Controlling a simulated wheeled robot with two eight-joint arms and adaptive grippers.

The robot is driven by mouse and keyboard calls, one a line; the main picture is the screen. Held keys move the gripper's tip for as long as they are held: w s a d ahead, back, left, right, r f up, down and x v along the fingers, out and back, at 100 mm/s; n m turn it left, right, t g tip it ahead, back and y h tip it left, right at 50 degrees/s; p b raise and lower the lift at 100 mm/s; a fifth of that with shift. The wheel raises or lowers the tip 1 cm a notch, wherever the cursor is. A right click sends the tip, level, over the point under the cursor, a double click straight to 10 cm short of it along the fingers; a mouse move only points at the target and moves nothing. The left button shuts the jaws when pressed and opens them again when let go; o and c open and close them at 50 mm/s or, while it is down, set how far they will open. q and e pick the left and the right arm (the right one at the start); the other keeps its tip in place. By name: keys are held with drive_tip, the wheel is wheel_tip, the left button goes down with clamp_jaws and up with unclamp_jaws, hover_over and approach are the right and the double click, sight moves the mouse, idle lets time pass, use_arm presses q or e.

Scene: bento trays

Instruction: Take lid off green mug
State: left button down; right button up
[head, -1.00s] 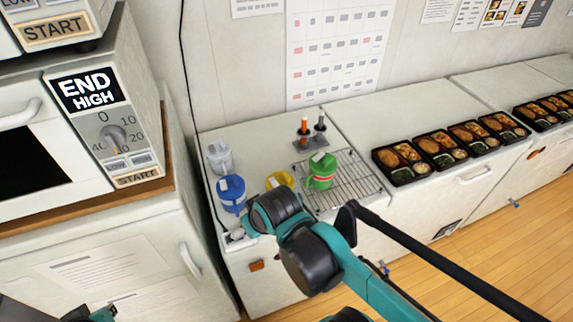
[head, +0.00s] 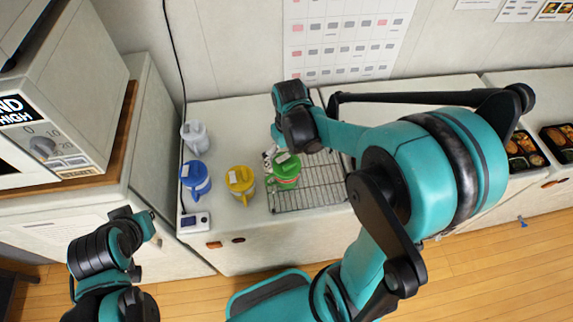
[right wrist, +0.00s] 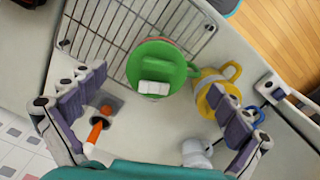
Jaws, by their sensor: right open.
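The green mug (head: 287,182) stands on the wire rack's left end, its green lid on top. In the right wrist view the lid (right wrist: 148,58) shows from above, with a white block-shaped knob (right wrist: 155,88). My right gripper (head: 271,153) is just behind and left of the lid in the head view, partly hidden by its own wrist. In the right wrist view the gripper (right wrist: 155,103) is open and empty, with its fingers on either side of the knob, apart from it. My left gripper (head: 147,228) is at the lower left, away from the mugs; its jaws are unclear.
A yellow mug (head: 240,182) stands close left of the green one. A blue mug (head: 196,180) and a white mug (head: 194,137) are farther left. The wire rack (head: 318,190) is bare to the right. An orange-handled item (right wrist: 95,135) stands near the right gripper's fingers.

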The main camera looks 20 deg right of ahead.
sight(289, 165)
wheel_tip(289, 165, down, 4)
drive_tip(key=shift+d+r+b, duration=0.1)
drive_tip(key=shift+d+b, duration=0.05)
drive_tip(key=shift+b, duration=0.25)
drive_tip(key=shift+s, duration=0.1)
drive_tip(key=shift+s, duration=0.1)
drive_tip(key=c, duration=1.5)
drive_tip(key=shift+o, duration=0.2)
